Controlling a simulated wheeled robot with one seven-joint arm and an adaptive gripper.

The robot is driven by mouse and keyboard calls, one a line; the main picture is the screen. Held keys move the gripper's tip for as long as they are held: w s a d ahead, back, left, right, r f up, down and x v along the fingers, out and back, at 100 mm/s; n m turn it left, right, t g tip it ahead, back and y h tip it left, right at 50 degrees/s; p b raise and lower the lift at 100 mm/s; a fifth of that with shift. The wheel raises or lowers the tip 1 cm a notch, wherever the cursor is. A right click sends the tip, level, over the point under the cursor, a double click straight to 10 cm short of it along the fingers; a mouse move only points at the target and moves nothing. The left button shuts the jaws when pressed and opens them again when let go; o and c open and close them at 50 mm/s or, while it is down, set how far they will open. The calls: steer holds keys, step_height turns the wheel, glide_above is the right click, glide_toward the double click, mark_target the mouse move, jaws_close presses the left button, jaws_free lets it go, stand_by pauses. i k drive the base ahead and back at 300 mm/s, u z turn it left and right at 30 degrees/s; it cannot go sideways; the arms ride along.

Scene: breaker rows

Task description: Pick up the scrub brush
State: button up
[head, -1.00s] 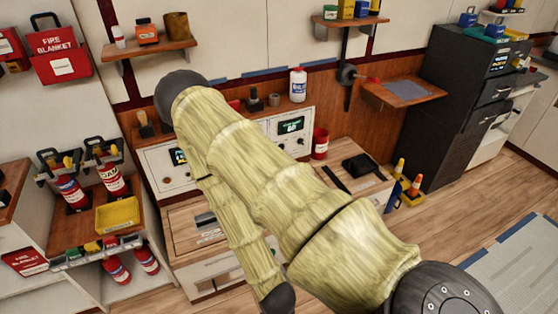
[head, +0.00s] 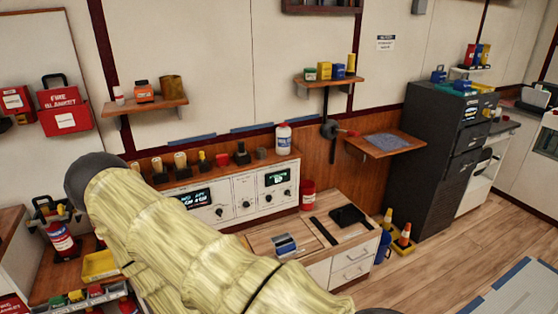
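My arm, in a pale yellow cover, crosses the lower left of the head view, and my gripper is out of view. Several small upright things with pale wooden or yellow tops and dark lower parts stand along the top of the control console, among them one with a tan handle (head: 181,160). They look like brushes or handled tools, but they are too small for me to tell which, if any, is the scrub brush. My arm hides part of the console's left side.
The console (head: 240,197) also carries a white bottle (head: 284,138) and a red block (head: 222,159). A wooden-topped cabinet (head: 292,234) stands in front. Wall shelves (head: 145,104) hang above. A dark cabinet (head: 432,150) and cones (head: 404,236) are to the right, beside open floor.

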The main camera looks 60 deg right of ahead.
mark_target(289, 249)
steer(key=z, duration=0.4)
steer(key=i, duration=1.5)
steer(key=z, duration=1.75)
steer(key=i, duration=0.65)
steer(key=z, duration=0.65)
